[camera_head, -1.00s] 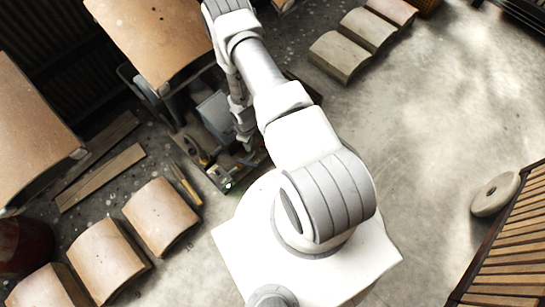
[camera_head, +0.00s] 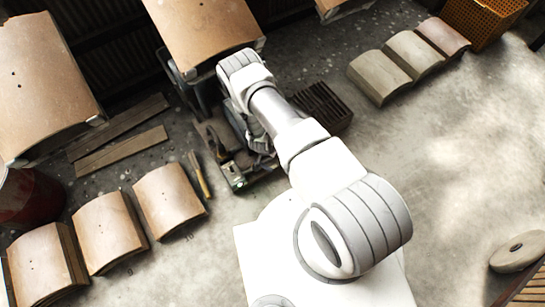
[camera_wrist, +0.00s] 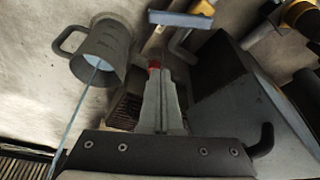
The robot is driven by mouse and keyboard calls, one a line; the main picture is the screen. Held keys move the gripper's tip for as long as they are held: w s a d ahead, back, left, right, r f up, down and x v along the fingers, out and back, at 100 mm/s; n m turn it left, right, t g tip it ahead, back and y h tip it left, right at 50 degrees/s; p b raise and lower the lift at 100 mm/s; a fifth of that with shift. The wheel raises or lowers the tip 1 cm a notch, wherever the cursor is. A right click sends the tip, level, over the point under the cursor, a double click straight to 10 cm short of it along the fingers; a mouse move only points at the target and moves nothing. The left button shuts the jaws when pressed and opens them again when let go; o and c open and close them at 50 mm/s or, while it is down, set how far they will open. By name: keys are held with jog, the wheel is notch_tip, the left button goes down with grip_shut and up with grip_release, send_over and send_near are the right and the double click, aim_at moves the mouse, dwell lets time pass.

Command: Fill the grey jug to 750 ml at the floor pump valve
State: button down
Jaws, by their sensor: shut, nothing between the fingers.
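The grey jug (camera_wrist: 103,50) is at the upper left of the wrist view, its open mouth towards the camera and its handle on the left. Pale blue liquid shows inside, and a thin pale blue stream runs from the lower left into its mouth. I cannot read a level. My gripper (camera_wrist: 160,75) is shut and empty, to the right of the jug and apart from it. A small red part (camera_wrist: 153,64) shows at the fingertips; contact is unclear. A blue-grey lever-like bar (camera_wrist: 180,18) lies beyond the fingertips. I cannot tell which part is the pump valve.
A large dark box-like body (camera_wrist: 240,100) stands right of my fingers, with yellow fittings (camera_wrist: 300,15) beyond. In the head view, curved tan slabs (camera_head: 170,200) lie at left and grey-green slabs (camera_head: 380,75) at upper right. An orange crate (camera_head: 480,20) stands behind.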

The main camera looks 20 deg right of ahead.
aim_at(263, 167)
jog(key=b+x, duration=0.4)
jog(key=x, duration=0.5)
jog(key=shift+f, duration=0.1)
jog(key=shift+s+a+r, duration=0.2)
jog(key=shift+s+a, duration=0.35)
jog(key=shift+s+a+r, duration=0.15)
jog(key=shift+s+a, duration=0.75)
